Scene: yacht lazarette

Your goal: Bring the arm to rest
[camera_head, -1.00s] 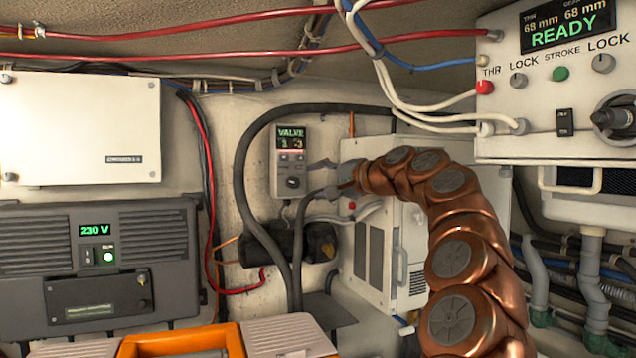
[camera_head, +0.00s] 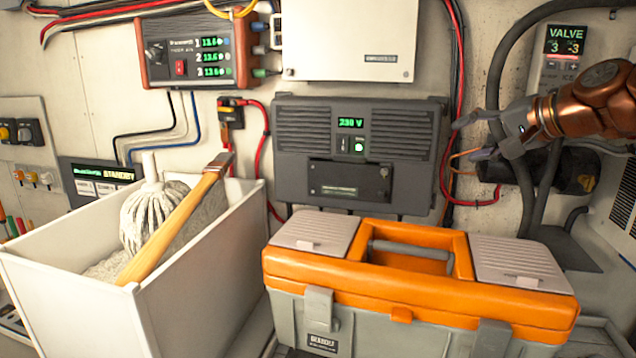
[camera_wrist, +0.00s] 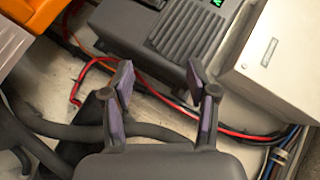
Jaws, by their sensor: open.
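My gripper (camera_head: 472,138) is at the right of the head view, at the end of my copper-coloured arm. Its fingers are apart and point left, in front of the wall beside the grey 230 V unit (camera_head: 352,205). In the wrist view my gripper (camera_wrist: 162,82) shows two dark fingers with purple pads, spread wide with nothing between them. Red and dark cables lie beyond the fingers there. Whether the fingers touch any cable cannot be told. Most of my arm is out of the head view.
An orange and grey toolbox (camera_head: 400,290) stands in front. A white bin (camera_head: 215,300) at left holds a mop head and a wooden-handled tool (camera_head: 180,220). A black hose (camera_head: 497,60) and the valve panel (camera_head: 566,45) are close to my gripper.

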